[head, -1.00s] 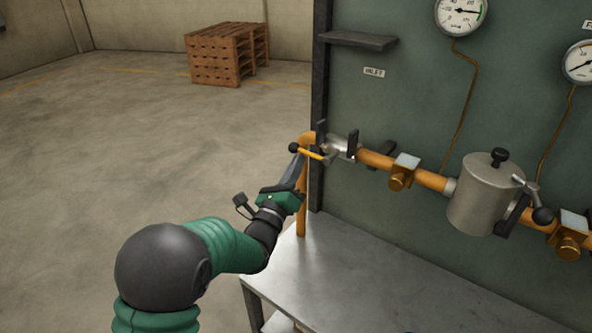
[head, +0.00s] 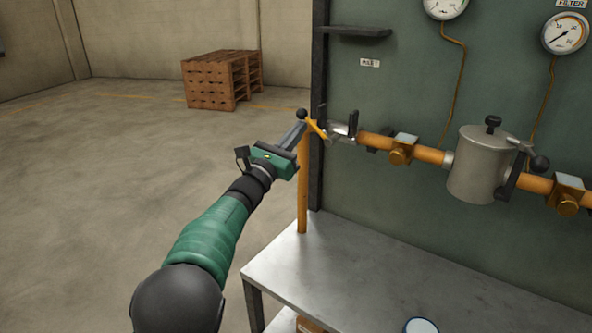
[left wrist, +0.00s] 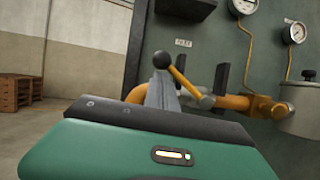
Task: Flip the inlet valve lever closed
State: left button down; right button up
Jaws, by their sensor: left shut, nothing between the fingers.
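The inlet valve lever is an orange bar (head: 317,128) with a black ball knob (head: 302,114). It slants up and left from the silver valve (head: 341,131) at the left end of the pipe. It also shows in the left wrist view, knob (left wrist: 162,60) at upper left and bar (left wrist: 188,81) running down right. My left gripper (head: 298,130) is shut and empty, its fingers just below and left of the knob. In the left wrist view the fingertips (left wrist: 161,91) rise right under the knob; whether they touch it I cannot tell. My right gripper is out of view.
The orange pipe (head: 429,155) runs right to a steel filter pot (head: 478,170) with a black-knobbed handle. A vertical orange pipe (head: 302,190) stands beside my left gripper. A metal bench (head: 370,275) lies below. Pallets (head: 221,80) stand far back on open floor.

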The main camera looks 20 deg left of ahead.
pick_arm(q)
jog(key=m+h+b, duration=0.1)
jog(key=m, duration=0.1)
jog(key=r+m+g+h+b, duration=0.1)
jog(key=m+b, duration=0.1)
jog(key=d+r+m+g+h+b, duration=0.1)
jog(key=m+b, duration=0.1)
jog(key=m, duration=0.1)
jog(key=shift+s+d+r, duration=0.1)
jog(key=shift+s+r, duration=0.1)
jog(key=m, duration=0.1)
jog(key=r+m+g+h+b, duration=0.1)
jog(key=d+m, duration=0.1)
jog(key=shift+s+d+r+m+g+h, duration=0.1)
jog(key=shift+s+r+m+g+h, duration=0.1)
jog(key=shift+r+m+g+h, duration=0.1)
jog(key=shift+s+d+r+m+g+b, duration=0.2)
jog(key=shift+d+r+m+g+b, duration=0.15)
jog(key=shift+d+m+b, duration=0.3)
jog(key=shift+s+d+r+m+g+b, duration=0.2)
jog(key=shift+d+r+m+b, duration=0.25)
jog(key=shift+m, duration=0.4)
jog(key=shift+h, duration=0.3)
